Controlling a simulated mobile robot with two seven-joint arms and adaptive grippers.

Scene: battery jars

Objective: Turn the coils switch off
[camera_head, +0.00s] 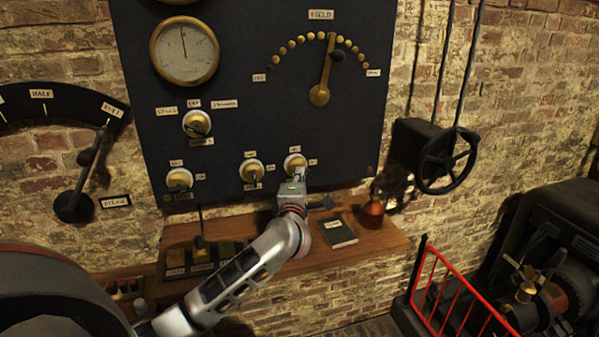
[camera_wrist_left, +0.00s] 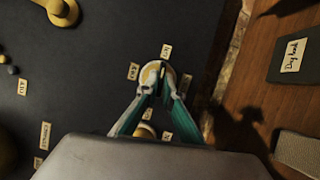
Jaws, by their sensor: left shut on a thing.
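The dark panel (camera_head: 225,120) carries a row of three small brass-and-white switches with tags too small to read in the head view. They are the left switch (camera_head: 179,180), the middle switch (camera_head: 251,171) and the right switch (camera_head: 295,162). I cannot tell from the tags which is the coils switch. My left gripper (camera_head: 293,180) is at the right switch, its fingers closed on the lever. In the left wrist view the fingertips (camera_wrist_left: 158,92) meet over this switch (camera_wrist_left: 152,72), hiding much of it and its exact setting. My right gripper is out of view.
A wooden shelf (camera_head: 375,240) below the panel holds a dark book (camera_head: 338,233) and a red-brown flask (camera_head: 373,208). A black handwheel (camera_head: 447,160) is at right, above a red railing (camera_head: 455,290). A large lever (camera_head: 88,160) is at left.

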